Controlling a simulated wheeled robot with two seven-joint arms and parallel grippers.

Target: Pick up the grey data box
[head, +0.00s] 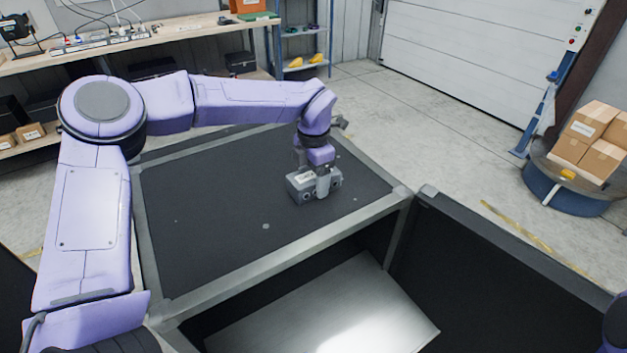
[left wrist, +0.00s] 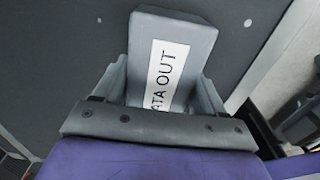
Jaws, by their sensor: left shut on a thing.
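The grey data box (head: 301,190) is on the dark top of the tote-like frame, toward its far right part. In the left wrist view the grey data box (left wrist: 190,32) carries a white label reading "ATA OUT", its first letter hidden by my gripper. My left gripper (head: 322,181) comes down on the box from above and is shut on it, one finger on each side. I cannot tell whether the box touches the surface or is slightly raised. The left gripper (left wrist: 160,85) also fills the lower middle of the left wrist view. My right gripper is not in view.
The dark top (head: 220,215) around the box is mostly clear, with a pale metal rim. An open bin with a light panel (head: 330,310) inside lies in front. A workbench (head: 150,42) stands behind. Cardboard boxes (head: 590,140) sit on a round stand at the right.

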